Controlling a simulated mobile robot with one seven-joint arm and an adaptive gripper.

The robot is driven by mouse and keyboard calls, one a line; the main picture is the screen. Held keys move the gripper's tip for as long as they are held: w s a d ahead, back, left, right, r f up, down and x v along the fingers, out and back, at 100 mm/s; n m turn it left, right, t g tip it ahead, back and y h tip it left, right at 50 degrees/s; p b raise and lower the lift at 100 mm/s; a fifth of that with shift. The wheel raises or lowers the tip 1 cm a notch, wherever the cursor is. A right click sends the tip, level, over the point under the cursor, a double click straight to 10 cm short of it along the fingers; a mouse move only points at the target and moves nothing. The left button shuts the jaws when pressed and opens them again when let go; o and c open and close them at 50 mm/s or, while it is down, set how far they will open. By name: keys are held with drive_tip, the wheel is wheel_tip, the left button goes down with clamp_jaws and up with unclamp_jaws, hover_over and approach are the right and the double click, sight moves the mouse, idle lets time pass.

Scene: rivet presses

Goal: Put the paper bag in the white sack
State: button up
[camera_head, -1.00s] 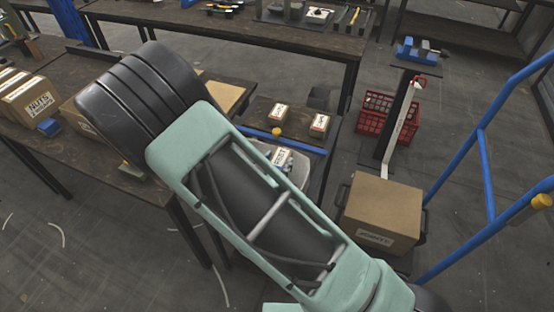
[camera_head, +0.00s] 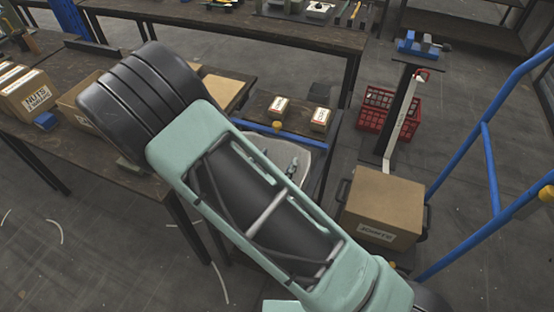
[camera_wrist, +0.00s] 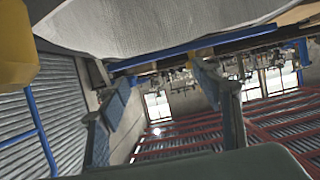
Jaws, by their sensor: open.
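The white sack (camera_head: 312,160) is open in the head view, beside the small table behind my arm; my arm covers part of it. Its pale woven side also fills the top of the wrist view (camera_wrist: 150,25). My gripper (camera_wrist: 165,95) has its fingers apart with nothing between them. In the head view its fingertips show small at the sack's mouth, mostly hidden by my arm. Two small labelled paper bags (camera_head: 280,107) (camera_head: 320,118) stand on the small table. No paper bag shows inside the sack; its inside is largely hidden.
A blue rail with a yellow knob (camera_head: 277,125) runs between the sack and the small table. A cardboard box (camera_head: 382,207) stands at right, with a red crate (camera_head: 376,110) behind it. A blue frame (camera_head: 488,170) rises at far right. Workbenches (camera_head: 110,150) lie left and behind.

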drive_tip(key=v, duration=1.2)
drive_tip(key=shift+r, duration=0.1)
wheel_tip(320, 180, up, 26)
drive_tip(key=p, duration=1.4)
idle(0.4)
drive_tip(key=shift+r, duration=0.1)
